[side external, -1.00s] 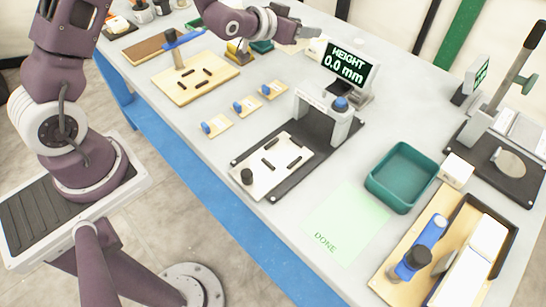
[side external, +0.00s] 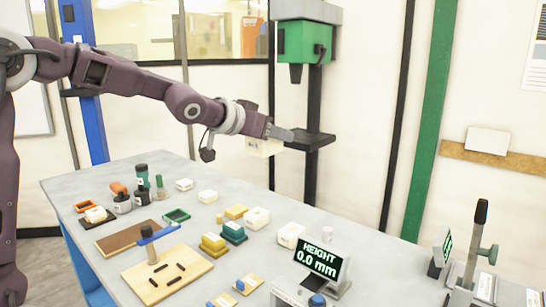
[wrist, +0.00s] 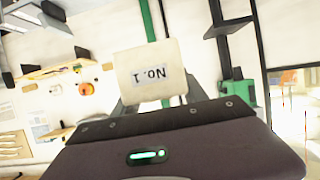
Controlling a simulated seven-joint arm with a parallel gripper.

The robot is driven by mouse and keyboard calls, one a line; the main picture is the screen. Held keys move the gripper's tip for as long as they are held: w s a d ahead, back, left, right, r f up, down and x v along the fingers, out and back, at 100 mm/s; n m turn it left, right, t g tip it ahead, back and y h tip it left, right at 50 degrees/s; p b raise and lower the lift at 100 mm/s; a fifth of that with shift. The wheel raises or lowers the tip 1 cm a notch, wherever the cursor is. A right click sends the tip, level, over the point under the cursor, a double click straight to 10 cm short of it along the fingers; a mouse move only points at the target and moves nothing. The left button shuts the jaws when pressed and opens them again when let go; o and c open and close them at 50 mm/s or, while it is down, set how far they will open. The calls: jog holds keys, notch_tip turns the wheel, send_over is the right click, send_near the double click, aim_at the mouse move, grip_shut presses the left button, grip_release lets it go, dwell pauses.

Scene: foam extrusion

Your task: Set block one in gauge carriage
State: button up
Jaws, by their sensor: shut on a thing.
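Block one (wrist: 150,55) is a cream block with a "No. 1" label, which appears upside down in the wrist view. My gripper (wrist: 158,97) is shut on it, with one finger at each side. In the side external view my gripper (side external: 281,135) holds the block (side external: 262,148) high in the air, well above the table's far side. The height gauge (side external: 300,290) shows only its top at the bottom edge. Its display (side external: 320,260) reads 0.0 mm. The gauge carriage is outside both current views.
Several cream, yellow and teal blocks stand along the table (side external: 190,220). A green-headed press (side external: 303,42) stands behind my gripper. A lever fixture (side external: 475,250) is at right.

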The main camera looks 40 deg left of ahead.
jog(key=r, duration=0.1)
jog(key=d+r, duration=0.1)
jog(key=shift+s+r, duration=0.2)
jog(key=shift+r, duration=0.1)
jog(key=s+d+f+h, duration=0.1)
jog(key=s+d+f, duration=0.1)
jog(key=s+d, duration=0.7)
jog(key=s+d+r+y, duration=0.1)
jog(key=s+d+r, duration=0.1)
jog(key=s+d, duration=0.5)
jog(key=s, duration=0.4)
jog(key=shift+d, duration=0.35)
jog(key=f, duration=2.6)
jog(key=shift+s+f, duration=0.2)
jog(key=shift+f, duration=0.05)
jog(key=shift+a+f, duration=0.1)
jog(key=shift+f, duration=3.25)
jog(key=shift+f, duration=0.4)
jog(key=o, duration=1.4)
jog(key=shift+o, duration=0.2)
